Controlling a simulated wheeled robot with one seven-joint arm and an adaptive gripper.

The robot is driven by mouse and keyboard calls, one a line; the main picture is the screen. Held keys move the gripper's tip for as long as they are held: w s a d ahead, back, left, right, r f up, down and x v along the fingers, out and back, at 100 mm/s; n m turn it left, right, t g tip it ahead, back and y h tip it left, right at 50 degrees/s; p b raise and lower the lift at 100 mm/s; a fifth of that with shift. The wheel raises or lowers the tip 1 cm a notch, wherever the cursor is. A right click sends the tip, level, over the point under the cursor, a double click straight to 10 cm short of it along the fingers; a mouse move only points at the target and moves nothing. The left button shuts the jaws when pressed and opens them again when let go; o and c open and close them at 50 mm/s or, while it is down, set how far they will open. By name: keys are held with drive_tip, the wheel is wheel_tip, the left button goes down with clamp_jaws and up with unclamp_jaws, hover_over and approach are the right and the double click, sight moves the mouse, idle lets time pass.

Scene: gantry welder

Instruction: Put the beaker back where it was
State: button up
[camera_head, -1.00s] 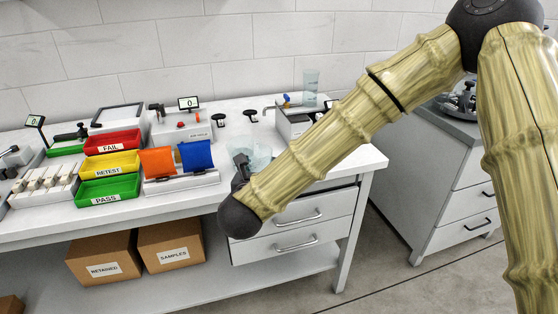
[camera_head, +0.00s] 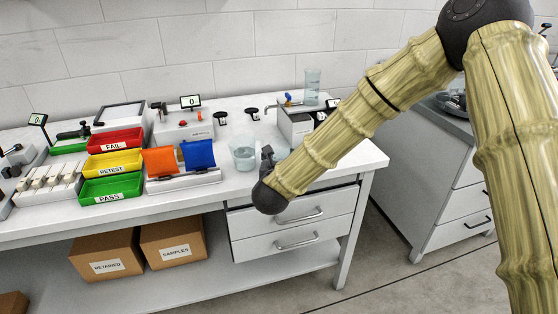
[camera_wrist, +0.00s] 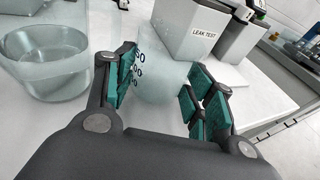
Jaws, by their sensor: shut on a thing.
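A clear beaker with dark graduation numbers (camera_wrist: 158,72) sits between the teal finger pads of my gripper (camera_wrist: 165,92) in the wrist view. My gripper is shut on it. In the head view my gripper (camera_head: 268,155) is low over the bench's front part, and my arm mostly hides the held beaker. A second, wider glass vessel (camera_head: 242,153) stands on the bench just left of my gripper. It also shows at the left of the wrist view (camera_wrist: 45,70), apart from the fingers. I cannot tell whether the held beaker touches the bench.
The leak test box (camera_wrist: 203,30) stands just beyond the held beaker; in the head view it (camera_head: 293,122) is behind my arm, with a tall glass cylinder (camera_head: 312,85) by it. Orange and blue flaps (camera_head: 197,154) and coloured trays (camera_head: 112,163) stand left. The right bench corner (camera_head: 365,160) looks clear.

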drive_tip(key=shift+f, duration=0.3)
drive_tip(key=shift+f, duration=0.2)
drive_tip(key=o, duration=1.1)
drive_tip(key=shift+c, duration=0.2)
drive_tip(key=shift+r, duration=0.15)
drive_tip(key=shift+s+r, duration=0.1)
drive_tip(key=v, duration=1.1)
drive_tip(key=shift+s+b, duration=0.4)
drive_tip(key=shift+b, duration=0.05)
drive_tip(key=shift+a, duration=0.1)
